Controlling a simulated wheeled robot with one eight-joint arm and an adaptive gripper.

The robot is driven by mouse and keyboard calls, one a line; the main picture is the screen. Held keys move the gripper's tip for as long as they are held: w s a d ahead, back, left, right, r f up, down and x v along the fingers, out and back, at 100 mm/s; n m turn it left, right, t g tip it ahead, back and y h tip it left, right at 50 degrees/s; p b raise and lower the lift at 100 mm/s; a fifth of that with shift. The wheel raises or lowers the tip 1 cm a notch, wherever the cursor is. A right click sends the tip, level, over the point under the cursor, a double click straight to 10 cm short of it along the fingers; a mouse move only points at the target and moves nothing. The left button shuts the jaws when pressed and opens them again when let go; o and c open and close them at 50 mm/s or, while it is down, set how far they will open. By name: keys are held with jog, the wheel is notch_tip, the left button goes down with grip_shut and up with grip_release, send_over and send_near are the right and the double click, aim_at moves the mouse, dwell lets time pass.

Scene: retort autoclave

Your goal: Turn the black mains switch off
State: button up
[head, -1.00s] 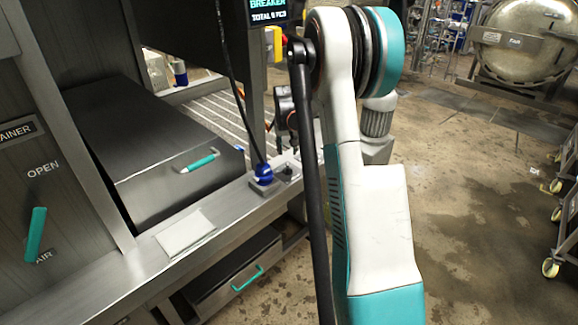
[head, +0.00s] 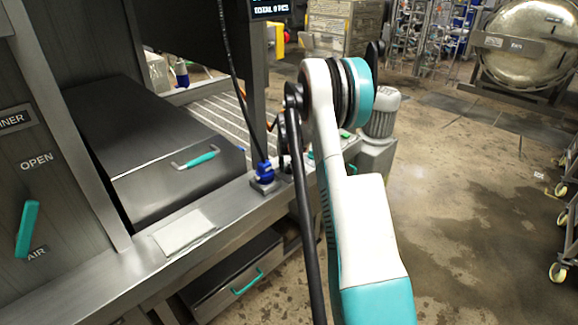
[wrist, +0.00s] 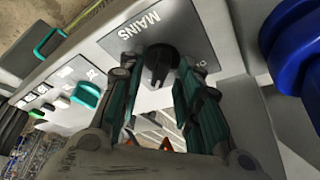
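The black mains switch (wrist: 160,62) sits on a grey plate (wrist: 188,28) marked MAINS, which reads upside down in the wrist view. Its raised grip bar points toward the bottom of that view. My gripper (wrist: 157,72) is open, with one teal-and-black finger on each side of the switch. I cannot tell whether either finger touches it. In the head view my gripper (head: 283,140) is over the steel ledge, and my arm mostly hides it and the switch.
A blue plug (head: 264,173) with a black cable stands right beside the switch; it looms at the right of the wrist view (wrist: 297,45). A panel with a teal handle (wrist: 86,94) and small buttons lies left in that view. A steel drawer (head: 235,275) is below the ledge.

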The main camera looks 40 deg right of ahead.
grip_shut()
jog(key=shift+s+n, duration=0.1)
jog(key=shift+n, duration=0.4)
jog(key=n, duration=0.2)
jog(key=n+t+y, duration=0.1)
jog(key=shift+d+n+y, duration=0.15)
jog(key=shift+n+y, duration=0.15)
jog(key=shift+n, duration=0.1)
jog(key=n+y+p, duration=0.1)
jog(key=n, duration=0.3)
jog(key=shift+d+n+y, duration=0.1)
jog(key=shift+n+y, duration=0.2)
jog(key=shift+y, duration=0.1)
jog(key=n+y, duration=0.1)
jog(key=n, duration=0.3)
jog(key=shift+d+y, duration=0.1)
jog(key=shift+y, duration=0.3)
jog(key=n+g+y, duration=0.1)
jog(key=n, duration=0.3)
jog(key=shift+p, duration=0.4)
jog(key=shift+f+n+g, duration=0.1)
jog(key=shift+n+g, duration=0.2)
jog(key=shift+n, duration=0.2)
